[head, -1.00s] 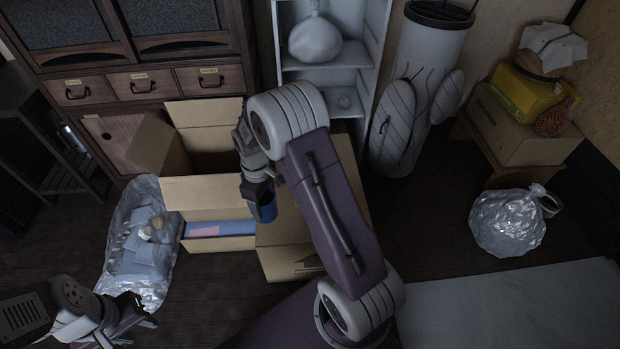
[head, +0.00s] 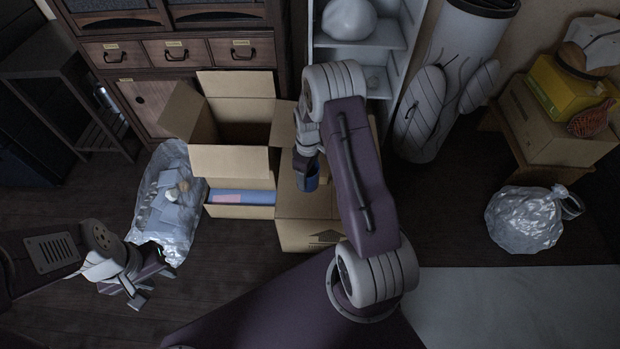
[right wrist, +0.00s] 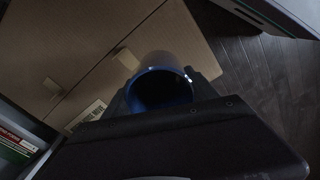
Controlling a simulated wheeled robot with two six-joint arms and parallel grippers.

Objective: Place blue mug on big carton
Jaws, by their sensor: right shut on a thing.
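The blue mug (head: 310,178) is held in my right gripper (head: 306,163), which is shut on it. In the right wrist view the mug (right wrist: 161,87) shows its open rim between the dark fingers, with the big carton beneath it. The big carton (head: 300,222) is a closed brown box on the floor, partly hidden behind my right arm; its top also fills much of the right wrist view (right wrist: 75,45). I cannot tell whether the mug touches the carton top. My left gripper (head: 142,287) is over the floor at lower left, its fingers apart and empty.
An open carton (head: 232,160) with a blue and pink item stands left of the big carton. A clear bag of rubbish (head: 150,215) lies farther left. A white shelf unit (head: 355,50) and wooden cabinet (head: 180,55) stand behind. Floor right of my arm is clear up to another bag (head: 524,220).

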